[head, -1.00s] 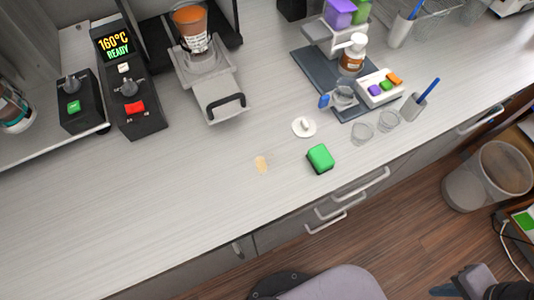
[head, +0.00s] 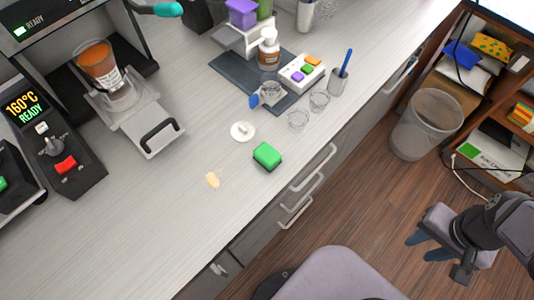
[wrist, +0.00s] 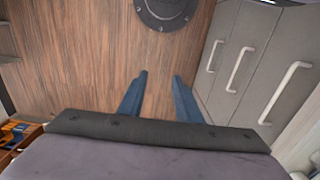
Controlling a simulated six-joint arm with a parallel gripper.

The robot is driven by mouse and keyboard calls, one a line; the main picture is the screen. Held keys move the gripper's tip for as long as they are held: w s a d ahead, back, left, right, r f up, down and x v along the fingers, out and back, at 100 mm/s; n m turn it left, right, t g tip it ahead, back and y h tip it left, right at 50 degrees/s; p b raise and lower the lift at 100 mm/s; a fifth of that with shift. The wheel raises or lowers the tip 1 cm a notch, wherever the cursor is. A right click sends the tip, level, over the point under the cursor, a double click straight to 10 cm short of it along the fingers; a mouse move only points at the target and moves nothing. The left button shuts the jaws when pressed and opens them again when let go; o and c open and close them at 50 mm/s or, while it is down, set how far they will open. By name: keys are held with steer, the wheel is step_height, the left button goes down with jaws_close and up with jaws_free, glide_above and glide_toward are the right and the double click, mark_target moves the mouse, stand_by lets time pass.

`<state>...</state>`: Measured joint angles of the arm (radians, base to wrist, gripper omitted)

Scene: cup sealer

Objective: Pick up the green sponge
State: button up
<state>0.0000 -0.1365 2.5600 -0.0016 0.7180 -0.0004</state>
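The green sponge (head: 266,155) lies on the white counter (head: 120,225) near its front edge, in the middle of the head view. My gripper (head: 412,247) is at the lower right of the head view, out over the wooden floor and well apart from the sponge. In the wrist view my gripper's two blue fingers (wrist: 158,98) stand apart with nothing between them, above the floor. The sponge is not seen in the wrist view.
A tan spot (head: 212,180) and a white lid (head: 243,131) lie near the sponge. Clear cups (head: 298,120) stand behind it. Drawer handles (head: 312,167) stick out below the edge. A bin (head: 424,125) stands at right.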

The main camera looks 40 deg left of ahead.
steer(key=o, duration=1)
steer(key=shift+c, duration=0.2)
steer(key=w+a+r+n+p, duration=0.2)
steer(key=w+a+r+n, duration=0.2)
steer(key=a+n, duration=0.5)
steer(key=n+p, duration=0.2)
steer(key=n, duration=1.8)
glide_toward(268, 153)
steer(key=w+d+f, duration=0.1)
steer(key=w+d, duration=0.1)
steer(key=w+d+f, duration=0.1)
steer(key=w+d, duration=0.1)
steer(key=w+d+f, duration=0.2)
steer(key=w, duration=0.1)
steer(key=shift+d+f, duration=0.1)
steer(key=shift+d, duration=0.25)
steer(key=s+a+n, duration=0.3)
steer(key=s+a+r+n+p, duration=0.1)
steer(key=s+a+n, duration=0.3)
steer(key=shift+r, duration=0.2)
steer(key=shift+d+f+p, duration=0.15)
steer(key=shift+f+p, duration=1.4)
steer(key=shift+f, duration=2.1)
